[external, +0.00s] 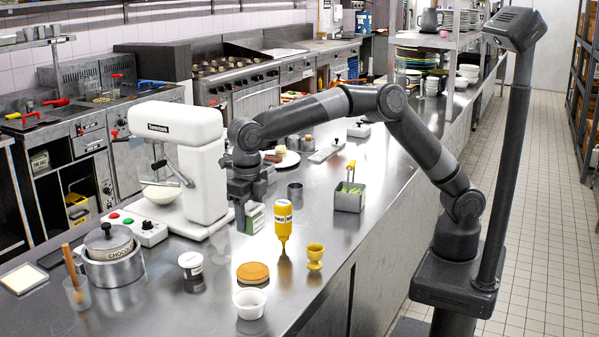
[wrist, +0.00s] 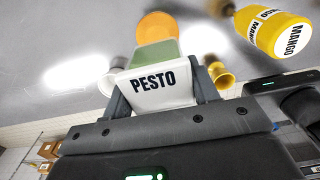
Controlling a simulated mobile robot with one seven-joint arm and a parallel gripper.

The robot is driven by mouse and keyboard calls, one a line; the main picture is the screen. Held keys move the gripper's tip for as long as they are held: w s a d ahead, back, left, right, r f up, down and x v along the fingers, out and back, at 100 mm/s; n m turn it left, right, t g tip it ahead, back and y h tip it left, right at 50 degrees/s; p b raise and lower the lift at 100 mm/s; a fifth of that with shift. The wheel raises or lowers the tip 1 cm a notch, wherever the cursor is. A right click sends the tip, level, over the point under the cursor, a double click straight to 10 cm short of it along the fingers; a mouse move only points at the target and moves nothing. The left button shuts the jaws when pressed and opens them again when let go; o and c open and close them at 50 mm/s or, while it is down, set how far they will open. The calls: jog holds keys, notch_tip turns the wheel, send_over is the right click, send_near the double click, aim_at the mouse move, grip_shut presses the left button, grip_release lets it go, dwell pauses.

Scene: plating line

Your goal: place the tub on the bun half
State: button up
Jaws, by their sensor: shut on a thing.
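The bun half (external: 253,272) is a round orange-brown disc lying on the steel counter, nearer the camera than the tub. The bun half (wrist: 157,24) also shows past the tub in the wrist view, partly hidden behind it. The tub is apart from the bun half. Its exact height over the counter is hard to tell.
A yellow mango bottle (external: 283,222) and a yellow egg cup (external: 315,255) stand right of the bun half. A white mixer (external: 175,165) stands behind left.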

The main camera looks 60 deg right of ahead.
jog(key=shift+s+a+f, duration=0.2)
jog(key=shift+a+f, duration=0.05)
jog(key=shift+f, duration=0.1)
notch_tip(320, 180, down, 9)
jog(key=shift+f, duration=0.15)
jog(key=o, duration=1.1)
jog(key=shift+f, duration=0.15)
notch_tip(320, 180, up, 12)
jog(key=shift+r, duration=0.2)
